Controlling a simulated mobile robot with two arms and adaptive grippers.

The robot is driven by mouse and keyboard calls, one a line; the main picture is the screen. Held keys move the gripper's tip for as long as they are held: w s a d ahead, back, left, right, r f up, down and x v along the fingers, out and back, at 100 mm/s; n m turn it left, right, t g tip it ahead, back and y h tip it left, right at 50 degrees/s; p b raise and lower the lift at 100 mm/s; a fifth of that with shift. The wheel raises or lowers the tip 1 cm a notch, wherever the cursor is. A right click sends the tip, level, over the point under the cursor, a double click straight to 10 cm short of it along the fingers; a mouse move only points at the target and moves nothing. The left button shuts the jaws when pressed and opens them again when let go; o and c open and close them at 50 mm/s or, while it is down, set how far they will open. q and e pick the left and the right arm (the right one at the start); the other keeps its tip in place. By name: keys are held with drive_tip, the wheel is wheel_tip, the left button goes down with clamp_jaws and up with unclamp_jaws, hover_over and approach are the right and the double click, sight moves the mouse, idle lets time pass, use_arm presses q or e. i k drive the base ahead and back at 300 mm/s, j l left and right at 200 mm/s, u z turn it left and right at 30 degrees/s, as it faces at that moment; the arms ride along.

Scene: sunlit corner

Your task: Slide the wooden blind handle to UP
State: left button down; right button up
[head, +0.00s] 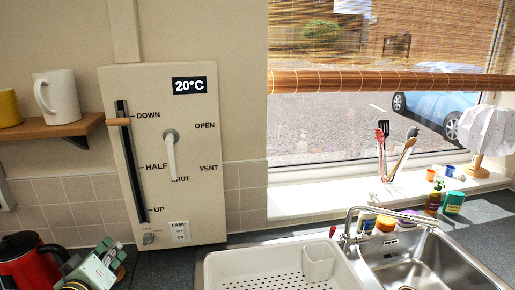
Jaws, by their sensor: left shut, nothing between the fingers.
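The wooden blind handle (118,122) sits near the top of a dark vertical slot (133,175) on a beige wall panel (200,130), level with the DOWN label. HALF is marked midway and UP near the slot's bottom. The bamboo blind (390,82) hangs over the upper part of the window, its lower edge above the sill. My left gripper (106,250) is at the bottom left, below the panel's lower left corner and well below the handle. It is shut and empty, apart from the handle. My right gripper is not in view.
A white lever (170,155) with OPEN, VENT and a partly covered label sits right of the slot. A red kettle (30,262) stands beside my gripper. A shelf (55,131) with mugs juts out left of the handle.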

sight(123, 121)
drive_tip(key=k, duration=0.9)
